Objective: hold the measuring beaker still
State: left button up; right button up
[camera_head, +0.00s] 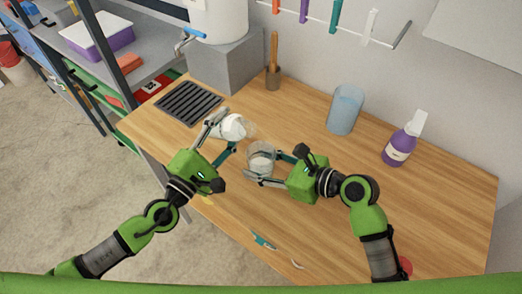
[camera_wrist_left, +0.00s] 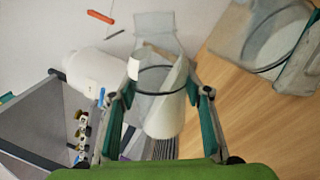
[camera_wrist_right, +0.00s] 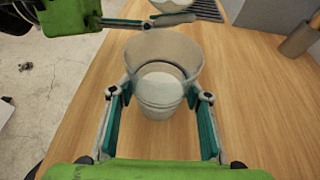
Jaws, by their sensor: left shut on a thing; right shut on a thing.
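The measuring beaker (camera_head: 261,159), clear with white contents, stands upright on the wooden worktop. My right gripper (camera_head: 262,167) is shut around it, one finger on each side. In the right wrist view the beaker (camera_wrist_right: 160,108) sits between both fingers, its wide mouth open. My left gripper (camera_head: 226,130) is shut on a second clear vessel (camera_head: 232,127), held tilted just up and left of the beaker. In the left wrist view this vessel (camera_wrist_left: 165,122) holds white contents with a slanted surface. Whether anything is pouring out cannot be told.
A utensil holder (camera_head: 273,78) is at the back. A dark grille (camera_head: 188,103) lies left. A teal item (camera_head: 264,242) lies near the front edge. The worktop right of centre is clear.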

aim_at(224, 124)
pick_arm(q)
jog(key=shift+w+a+r+m+h, duration=0.1)
jog(key=shift+r+m+h, duration=0.2)
jog(key=shift+r+m, duration=0.7)
dwell(2.0)
jog(key=shift+s+d+r+m, duration=0.15)
jog(key=shift+d+r+m, duration=0.05)
jog(key=shift+m, duration=0.4)
jog(key=shift+s+d+r+m, duration=0.1)
jog(key=shift+d+r+m, duration=0.1)
jog(key=shift+m, duration=0.4)
dwell(1.3)
jog(key=shift+s+r+m+g+h, duration=0.1)
jog(key=shift+r+m+g+h, duration=0.3)
jog(key=shift+m, duration=0.5)
dwell(1.6)
